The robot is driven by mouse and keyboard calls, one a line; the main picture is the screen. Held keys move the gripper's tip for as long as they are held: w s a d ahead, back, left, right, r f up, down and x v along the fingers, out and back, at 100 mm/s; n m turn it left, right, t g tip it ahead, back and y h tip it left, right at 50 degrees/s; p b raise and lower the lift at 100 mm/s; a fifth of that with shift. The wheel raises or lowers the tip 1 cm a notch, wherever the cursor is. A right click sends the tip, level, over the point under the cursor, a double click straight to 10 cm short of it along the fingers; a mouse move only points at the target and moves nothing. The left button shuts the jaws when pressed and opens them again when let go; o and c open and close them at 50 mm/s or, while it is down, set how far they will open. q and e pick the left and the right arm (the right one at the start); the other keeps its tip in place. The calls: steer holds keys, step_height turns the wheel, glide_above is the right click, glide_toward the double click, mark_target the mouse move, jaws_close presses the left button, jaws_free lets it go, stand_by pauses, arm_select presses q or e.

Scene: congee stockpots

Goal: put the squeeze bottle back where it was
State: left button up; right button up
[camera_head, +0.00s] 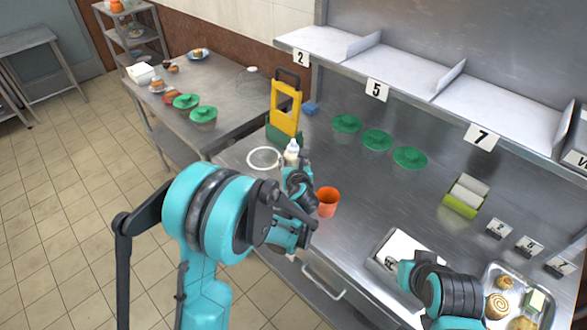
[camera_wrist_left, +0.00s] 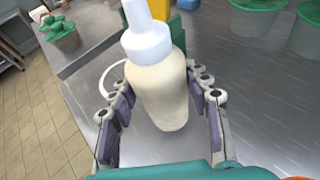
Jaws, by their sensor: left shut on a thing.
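The squeeze bottle (camera_head: 291,153), cream-coloured with a white cap and nozzle, stands roughly upright at the left end of the steel counter. In the left wrist view the bottle (camera_wrist_left: 160,92) is between the finger pads. My left gripper (camera_head: 294,176) is shut on it; the arm partly hides the bottle's lower part in the head view. I cannot tell whether its base touches the counter. A pale ring (camera_head: 264,158) lies on the counter just left of the bottle. My right arm is at the lower right; its fingers cannot be made out.
An orange cup (camera_head: 327,201) stands close right of my left gripper. A yellow grater-like stand (camera_head: 285,107) is behind the bottle. Green-lidded pots (camera_head: 376,139) line the back. A white-topped box (camera_head: 402,247) and a food tray (camera_head: 517,287) are at right. The middle counter is clear.

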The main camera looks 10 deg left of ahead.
arm_select(q)
step_height(320, 180, down, 3)
steer(key=shift+w+r+b, duration=0.1)
steer(key=shift+r+b, duration=0.05)
steer(key=shift+b, duration=0.3)
steer(key=shift+r, duration=0.1)
steer(key=o, duration=0.8)
